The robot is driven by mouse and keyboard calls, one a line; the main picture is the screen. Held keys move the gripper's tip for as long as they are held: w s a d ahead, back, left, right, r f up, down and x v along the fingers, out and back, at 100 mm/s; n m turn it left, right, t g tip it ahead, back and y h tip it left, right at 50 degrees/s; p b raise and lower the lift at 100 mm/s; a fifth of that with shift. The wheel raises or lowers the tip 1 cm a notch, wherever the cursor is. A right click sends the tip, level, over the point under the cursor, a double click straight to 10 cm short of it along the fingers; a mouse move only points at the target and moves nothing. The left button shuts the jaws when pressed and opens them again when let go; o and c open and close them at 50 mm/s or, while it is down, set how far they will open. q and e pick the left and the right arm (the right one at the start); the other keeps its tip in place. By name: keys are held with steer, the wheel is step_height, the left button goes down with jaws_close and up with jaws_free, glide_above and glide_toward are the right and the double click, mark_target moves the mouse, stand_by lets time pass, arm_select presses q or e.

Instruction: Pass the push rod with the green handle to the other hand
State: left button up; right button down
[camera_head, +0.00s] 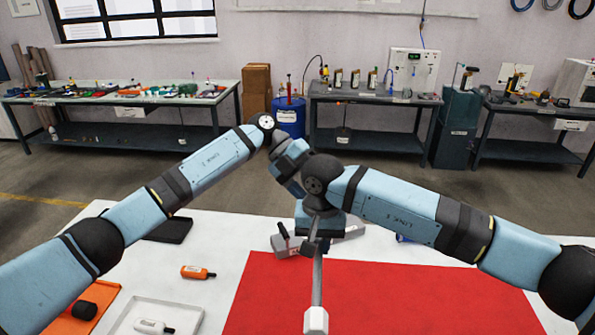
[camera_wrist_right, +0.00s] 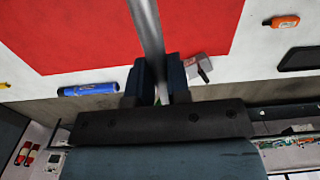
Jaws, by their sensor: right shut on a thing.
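My right gripper (camera_head: 316,236) points down over the table's far side and is shut on the push rod (camera_head: 317,275). The rod is a grey metal shaft with a pale block-like end (camera_head: 316,321) toward the near side. In the right wrist view, the shaft (camera_wrist_right: 150,40) runs up from between the dark fingers (camera_wrist_right: 160,88), and a small patch of green shows between them; most of the handle is hidden. My left arm reaches in from the left, its wrist (camera_head: 288,156) close behind my right arm; its fingers are hidden.
A red mat (camera_head: 400,300) covers much of the white table. A grey block (camera_head: 291,246) stands just left of my right gripper.

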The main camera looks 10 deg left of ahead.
arm_select(q)
steer(key=s+d+f+y, duration=0.1)
steer(key=f, duration=0.1)
steer(key=f+y, duration=0.1)
steer(key=f, duration=0.2)
steer(key=s+d+f+y, duration=0.1)
steer(key=f, duration=0.1)
steer(key=shift+s+d+f+y, duration=0.25)
steer(key=shift+s+d+y, duration=0.05)
steer(key=shift+s+d, duration=0.05)
steer(key=shift+c, duration=0.5)
steer(key=c, duration=1.1)
steer(key=shift+r, duration=0.1)
arm_select(e)
steer(key=c, duration=1)
jaws_free()
steer(key=shift+r, duration=0.15)
